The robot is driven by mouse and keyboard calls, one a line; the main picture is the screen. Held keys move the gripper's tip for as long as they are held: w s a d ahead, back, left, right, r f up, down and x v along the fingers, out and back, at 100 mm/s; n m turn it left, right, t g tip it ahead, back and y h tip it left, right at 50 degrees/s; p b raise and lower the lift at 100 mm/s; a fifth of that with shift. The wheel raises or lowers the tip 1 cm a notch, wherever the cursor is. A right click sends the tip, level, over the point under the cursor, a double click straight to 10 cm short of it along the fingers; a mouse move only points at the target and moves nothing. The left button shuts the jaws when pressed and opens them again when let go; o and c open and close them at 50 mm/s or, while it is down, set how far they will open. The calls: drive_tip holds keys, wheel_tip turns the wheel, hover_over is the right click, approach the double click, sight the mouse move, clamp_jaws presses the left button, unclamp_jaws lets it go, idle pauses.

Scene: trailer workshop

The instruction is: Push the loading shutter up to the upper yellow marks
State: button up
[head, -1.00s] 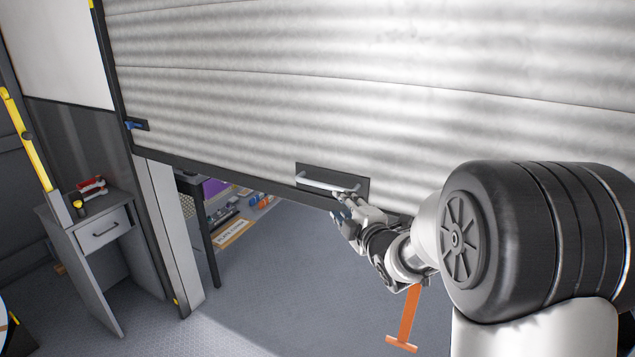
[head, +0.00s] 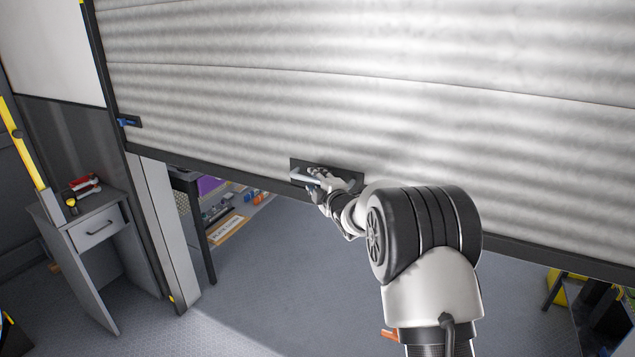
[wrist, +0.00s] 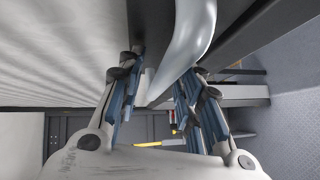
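The loading shutter (head: 230,100) is a pale ribbed panel, partly raised, with open space below its dark bottom edge. Its grey bar handle (head: 303,179) sits on a dark plate low on the panel. My gripper (head: 318,184) is at the handle, partly covering it. In the wrist view the bar (wrist: 192,40) runs between the spread fingers of my gripper (wrist: 160,95), with a gap on the left side; contact on the right is unclear. A yellow mark (head: 82,2) shows at the top of the left frame post, and another (head: 171,298) near its foot.
A blue latch (head: 128,122) sits at the shutter's left edge. A grey cabinet (head: 95,230) with tools on top stands left of the post. Shelving with items (head: 228,230) shows through the opening. An orange object (head: 390,334) is mostly hidden by my arm.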

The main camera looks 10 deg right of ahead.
drive_tip(key=shift+c, duration=0.3)
clamp_jaws()
idle(0.6)
